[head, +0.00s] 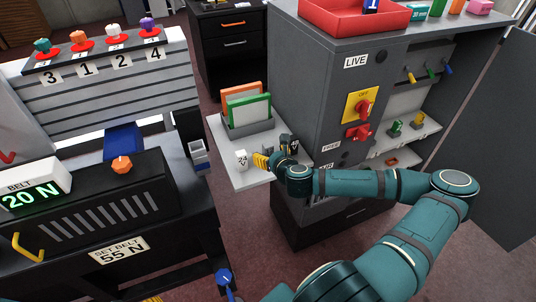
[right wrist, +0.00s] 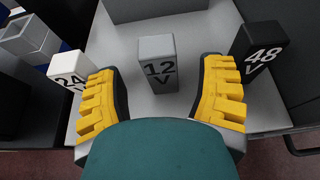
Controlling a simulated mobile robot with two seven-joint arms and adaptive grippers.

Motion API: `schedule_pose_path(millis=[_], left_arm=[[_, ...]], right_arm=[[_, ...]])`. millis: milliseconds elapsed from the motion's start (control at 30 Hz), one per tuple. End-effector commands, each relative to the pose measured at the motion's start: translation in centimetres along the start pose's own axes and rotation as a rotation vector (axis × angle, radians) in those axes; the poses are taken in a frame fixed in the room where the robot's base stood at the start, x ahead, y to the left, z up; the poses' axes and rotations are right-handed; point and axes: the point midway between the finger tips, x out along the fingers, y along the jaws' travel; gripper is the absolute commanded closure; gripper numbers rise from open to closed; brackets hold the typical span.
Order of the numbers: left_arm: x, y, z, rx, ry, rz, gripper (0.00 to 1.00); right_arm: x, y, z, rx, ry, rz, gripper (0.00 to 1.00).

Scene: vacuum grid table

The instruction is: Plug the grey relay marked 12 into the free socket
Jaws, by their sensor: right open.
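The grey relay marked 12 V (right wrist: 157,60) stands upright on a light grey shelf, between the spread yellow fingers of my right gripper (right wrist: 160,75) in the right wrist view. Gaps show between the relay and both fingers. In the head view my right gripper (head: 262,161) is over the shelf and the grey relay cannot be made out. A white relay marked 24 (right wrist: 70,68) stands left of the fingers, a black one marked 48 V (right wrist: 259,55) to the right. I cannot make out the free socket. A yellow bit at the bottom edge may be my left gripper (head: 152,298).
The shelf (head: 238,180) also holds a rack with orange and green boards (head: 248,112). The grey cabinet (head: 320,85) stands right of it, with a LIVE label, red switches and an open bay. A black bench unit (head: 90,215) stands at left.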

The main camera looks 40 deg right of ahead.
Motion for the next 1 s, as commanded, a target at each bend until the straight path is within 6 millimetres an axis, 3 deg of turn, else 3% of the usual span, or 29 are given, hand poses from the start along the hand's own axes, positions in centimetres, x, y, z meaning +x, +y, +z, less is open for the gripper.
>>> schedule_pose_path(millis=[200, 467, 667, 700, 1000], left_arm=[[0.5, -0.2, 0.2, 0.001, -0.004, 0.000, 0.42], [0.5, -0.2, 0.2, 0.001, -0.005, 0.001, 0.42], [0.5, -0.2, 0.2, 0.001, -0.005, 0.000, 0.42], [0.5, -0.2, 0.2, 0.001, -0.005, 0.001, 0.42], [0.5, -0.2, 0.2, 0.001, -0.005, 0.000, 0.42]], right_arm=[[2.4, -0.1, -0.1, -0.001, 0.000, 0.002, 0.31], [2.6, -0.1, 0.0, -0.001, 0.001, 0.001, 0.31], [2.6, -0.1, 0.0, -0.001, 0.001, 0.001, 0.96], [2.6, -0.1, 0.0, -0.001, 0.001, 0.001, 1.00], [2.6, -0.1, 0.0, -0.001, 0.001, 0.001, 1.00]])
